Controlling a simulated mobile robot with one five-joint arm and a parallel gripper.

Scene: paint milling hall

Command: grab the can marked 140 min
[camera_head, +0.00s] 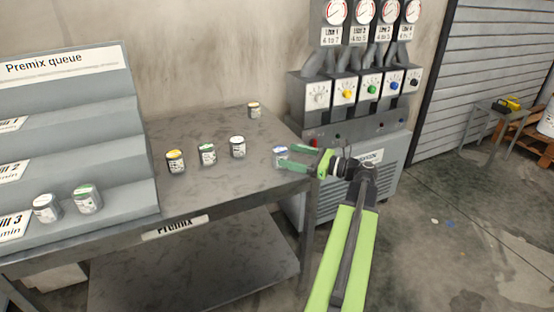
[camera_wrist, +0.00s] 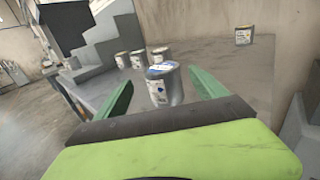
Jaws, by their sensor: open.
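My gripper (camera_head: 291,158) reaches over the right edge of the grey premix table (camera_head: 220,190) with its green jaws open. A can with a blue lid mark (camera_head: 280,155) stands upright at the jaw tips. In the wrist view this can (camera_wrist: 165,84) stands between the two jaws (camera_wrist: 160,95). On the table to its left are a white-topped can (camera_head: 238,147), a green-marked can (camera_head: 207,154) and a yellow-marked can (camera_head: 176,161). Another can (camera_head: 254,110) stands near the back wall. The small print on the cans is too small to read, so I cannot tell which is marked 140 min.
A stepped "Premix queue" rack (camera_head: 80,140) stands at the left with two cans (camera_head: 46,208) (camera_head: 87,198) on its lowest step. A grey machine with gauges and coloured knobs (camera_head: 350,110) stands just behind and right of the table. Floor at the right is mostly clear.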

